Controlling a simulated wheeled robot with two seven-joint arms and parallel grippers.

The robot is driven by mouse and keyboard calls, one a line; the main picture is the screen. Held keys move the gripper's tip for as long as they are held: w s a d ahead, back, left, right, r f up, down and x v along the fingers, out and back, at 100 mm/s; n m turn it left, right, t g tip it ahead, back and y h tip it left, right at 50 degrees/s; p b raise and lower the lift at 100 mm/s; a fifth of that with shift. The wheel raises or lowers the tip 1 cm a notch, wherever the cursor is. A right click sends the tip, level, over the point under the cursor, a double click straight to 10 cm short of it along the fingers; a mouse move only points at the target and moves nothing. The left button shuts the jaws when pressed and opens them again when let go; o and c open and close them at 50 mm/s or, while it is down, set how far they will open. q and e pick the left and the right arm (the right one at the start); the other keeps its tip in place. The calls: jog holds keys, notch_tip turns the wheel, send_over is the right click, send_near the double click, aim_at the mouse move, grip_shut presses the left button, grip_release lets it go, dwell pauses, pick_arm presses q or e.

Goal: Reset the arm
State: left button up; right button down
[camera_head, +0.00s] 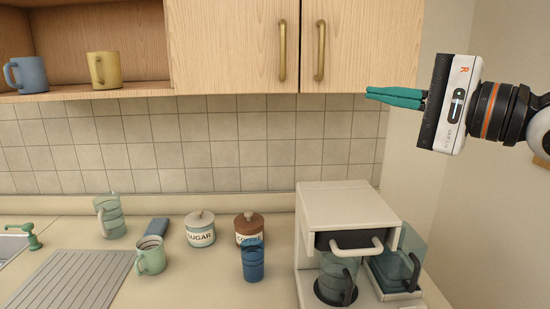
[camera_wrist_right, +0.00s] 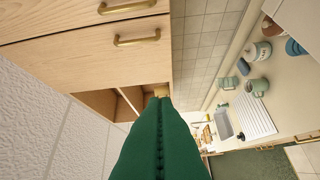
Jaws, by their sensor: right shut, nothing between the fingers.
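My right gripper (camera_head: 397,97) comes in from the right in the head view. Its teal fingers are shut with nothing between them. It is held level in the air, in front of the upper cabinet's right end and above the coffee machine (camera_head: 345,208). In the right wrist view the closed green fingers (camera_wrist_right: 160,140) fill the lower middle, pointing along the cabinet front. My left gripper is not in view.
The wooden cabinet (camera_head: 235,45) with brass handles is close behind the fingertips. An open shelf holds a blue mug (camera_head: 30,75) and a yellow mug (camera_head: 104,70). The counter below holds a sugar jar (camera_head: 200,232), a coffee jar (camera_head: 247,226), a blue glass (camera_head: 253,262) and a green mug (camera_head: 151,258).

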jog(key=s+a+f+m+g+y, duration=0.2)
jog(key=a+f+g+y, duration=0.2)
jog(key=a+y, duration=0.2)
jog(key=w+d+f+n+t+h, duration=0.2)
jog(key=d+f+n+t+h, duration=0.45)
jog(key=n, duration=1.05)
jog(key=w+d+f+n+t+h, duration=0.1)
jog(key=d+f+n+t+h, duration=0.3)
jog(key=f+n+t+h, duration=0.85)
jog(key=s+d+f+m+g+h, duration=0.1)
jog(key=d+f+m+g+h, duration=0.25)
jog(key=f+m+g, duration=0.75)
jog(key=s+f+m+g+y, duration=0.1)
jog(key=s+f+g, duration=0.3)
jog(key=f, duration=0.5)
jog(key=s+f+m+g, duration=0.1)
jog(key=s+f+g, duration=0.1)
jog(key=s+f, duration=0.45)
jog(key=s+a+f+m+g+y, duration=0.25)
jog(key=s+f+g, duration=0.45)
jog(key=s+f, duration=0.5)
notch_tip(320, 180, down, 26)
jog(key=s+g, duration=0.1)
jog(key=s, duration=0.2)
jog(key=s+d+f+g, duration=0.1)
jog(key=s+d+f, duration=0.1)
jog(key=s+f, duration=1.2)
jog(key=shift+s+f+g, duration=0.25)
jog(key=shift+s+g, duration=0.05)
jog(key=shift+s, duration=0.6)
